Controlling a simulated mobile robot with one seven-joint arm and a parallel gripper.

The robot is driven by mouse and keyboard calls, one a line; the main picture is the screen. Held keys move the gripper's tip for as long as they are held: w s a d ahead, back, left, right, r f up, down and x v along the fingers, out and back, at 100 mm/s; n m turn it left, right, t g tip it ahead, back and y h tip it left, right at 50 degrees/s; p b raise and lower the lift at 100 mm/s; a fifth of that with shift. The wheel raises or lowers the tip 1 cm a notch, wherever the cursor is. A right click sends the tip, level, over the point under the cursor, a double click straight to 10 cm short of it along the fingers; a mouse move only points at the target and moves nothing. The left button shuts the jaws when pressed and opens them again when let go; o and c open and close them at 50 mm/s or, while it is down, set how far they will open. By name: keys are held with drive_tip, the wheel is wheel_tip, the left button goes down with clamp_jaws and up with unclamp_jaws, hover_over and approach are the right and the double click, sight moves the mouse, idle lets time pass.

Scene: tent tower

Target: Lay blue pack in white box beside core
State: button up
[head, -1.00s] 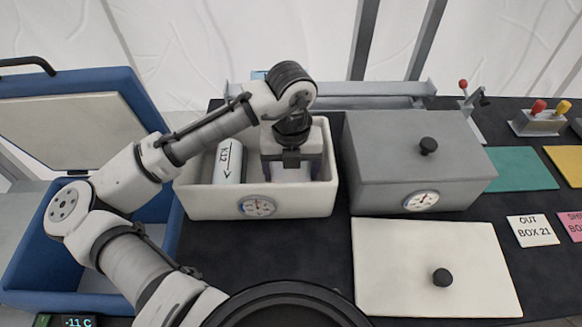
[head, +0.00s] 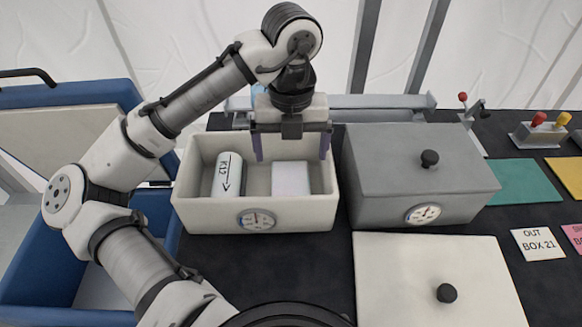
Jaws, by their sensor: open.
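The white box (head: 205,216) stands open on the dark table, with a round dial on its front. The core (head: 227,176), a white cylinder marked K12, lies in its left part. A pale block, which looks to be the blue pack (head: 291,179), lies in the right part beside the core, with a gap between them. It looks almost white here. My gripper (head: 291,153) is open and empty above and behind the pack, its two fingers spread wide and apart from it.
A closed grey box (head: 375,181) with a black knob stands close on the right. A white lid (head: 410,275) lies flat in front of it. An open blue cooler (head: 28,279) is at the left, partly behind my arm. A rail (head: 375,101) runs behind the boxes.

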drive_tip(key=shift+r, duration=1.05)
drive_tip(key=shift+c, duration=0.2)
idle(0.5)
